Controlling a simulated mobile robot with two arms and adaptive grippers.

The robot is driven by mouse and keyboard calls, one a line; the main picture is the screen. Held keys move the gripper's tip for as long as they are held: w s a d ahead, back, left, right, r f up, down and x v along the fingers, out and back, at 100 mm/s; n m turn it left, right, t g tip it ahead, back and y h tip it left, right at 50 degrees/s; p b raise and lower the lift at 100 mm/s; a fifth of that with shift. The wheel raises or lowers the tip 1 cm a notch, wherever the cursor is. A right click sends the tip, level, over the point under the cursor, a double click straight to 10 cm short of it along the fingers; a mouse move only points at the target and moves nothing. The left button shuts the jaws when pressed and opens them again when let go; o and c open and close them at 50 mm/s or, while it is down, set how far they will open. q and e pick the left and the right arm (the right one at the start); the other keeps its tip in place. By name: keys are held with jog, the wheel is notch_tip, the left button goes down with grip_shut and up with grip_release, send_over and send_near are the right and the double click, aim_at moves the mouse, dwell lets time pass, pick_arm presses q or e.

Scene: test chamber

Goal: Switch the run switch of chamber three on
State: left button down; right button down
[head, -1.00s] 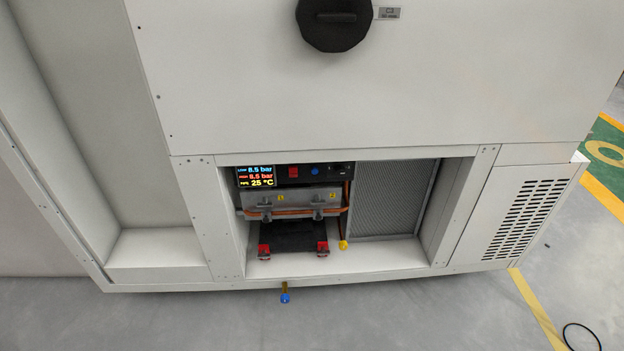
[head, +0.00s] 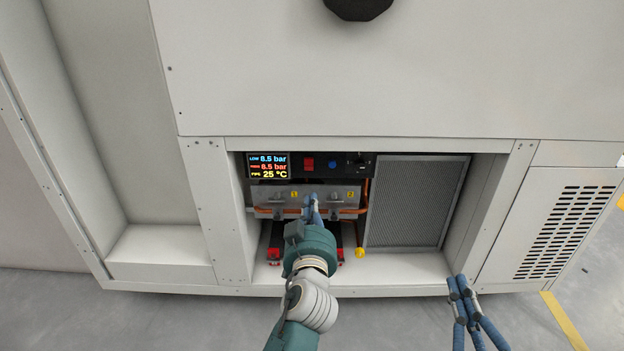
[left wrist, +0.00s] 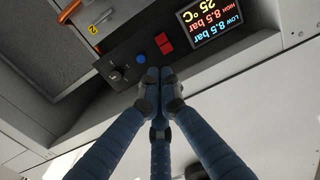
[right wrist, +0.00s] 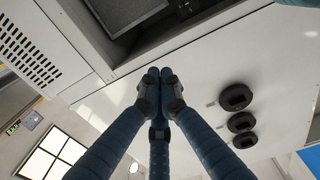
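The control panel (head: 345,171) sits in the open recess of the white cabinet. It carries a lit display (head: 269,166), a red rocker switch (head: 308,164), a blue button (head: 332,165) and a black knob (head: 358,162). No readable label shows which is the run switch. In the left wrist view the panel appears turned over, with the red switch (left wrist: 165,39), blue button (left wrist: 141,58) and black knob (left wrist: 117,75). My left gripper (head: 313,202) is in front of the recess, below the panel; its fingertips (left wrist: 160,73) are together and empty. My right gripper (head: 460,284) is shut and empty, lower right.
A grey valve bar (head: 275,193) with copper pipe crosses below the panel, partly hidden by my left arm. A grille (head: 415,203) fills the right of the recess. Recess side walls bound the space. Black round handles (right wrist: 236,96) show in the right wrist view.

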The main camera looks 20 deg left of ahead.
aim_at(312, 162)
pick_arm(q)
jog(key=shift+r, duration=0.5)
pick_arm(e)
jog(key=shift+s+r, duration=0.1)
jog(key=shift+r, duration=0.4)
pick_arm(q)
jog(key=shift+w, duration=0.1)
